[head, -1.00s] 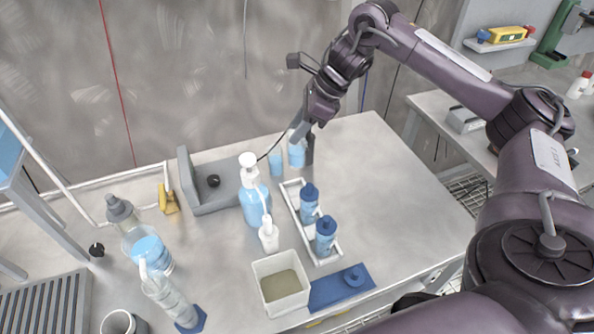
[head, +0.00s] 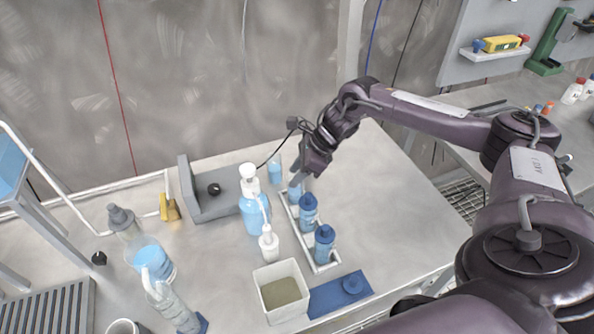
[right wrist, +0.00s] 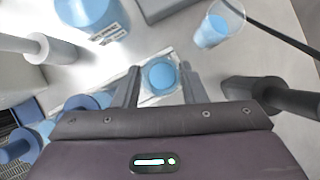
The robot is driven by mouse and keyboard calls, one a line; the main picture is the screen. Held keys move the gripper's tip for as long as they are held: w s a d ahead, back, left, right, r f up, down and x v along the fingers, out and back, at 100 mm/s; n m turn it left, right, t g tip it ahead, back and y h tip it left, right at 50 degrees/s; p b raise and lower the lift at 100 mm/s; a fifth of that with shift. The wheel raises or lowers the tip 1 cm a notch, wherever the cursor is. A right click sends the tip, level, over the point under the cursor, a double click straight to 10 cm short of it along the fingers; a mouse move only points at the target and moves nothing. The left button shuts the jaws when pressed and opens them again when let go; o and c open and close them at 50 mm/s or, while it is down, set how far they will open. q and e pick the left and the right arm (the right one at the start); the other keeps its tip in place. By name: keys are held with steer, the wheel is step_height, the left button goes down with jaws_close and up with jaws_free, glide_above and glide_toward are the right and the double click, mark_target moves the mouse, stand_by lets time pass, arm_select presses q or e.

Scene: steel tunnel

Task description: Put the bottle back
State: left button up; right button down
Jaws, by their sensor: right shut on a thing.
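My right gripper (head: 298,178) is shut on a light blue bottle (head: 294,192) at the far end of a narrow white rack (head: 314,262). In the right wrist view the round top of the held bottle (right wrist: 160,74) sits between the two fingers, with pale rack edges around it. I cannot tell whether its base rests in the rack or hangs just above it. Two blue-capped bottles stand upright in the rack, a middle one (head: 308,213) and a near one (head: 324,245). My left gripper is not in view.
A pump bottle (head: 254,212) and a small white dropper bottle (head: 268,243) stand close left of the rack. A cup of blue liquid (head: 274,173) stands behind. A square tub (head: 281,291) and blue mat (head: 325,298) lie in front. The table right of the rack is clear.

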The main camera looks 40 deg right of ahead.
steer(key=c, duration=0.9)
jaws_free()
steer(key=b+v, duration=0.2)
steer(key=v, duration=1)
steer(key=shift+b, duration=0.4)
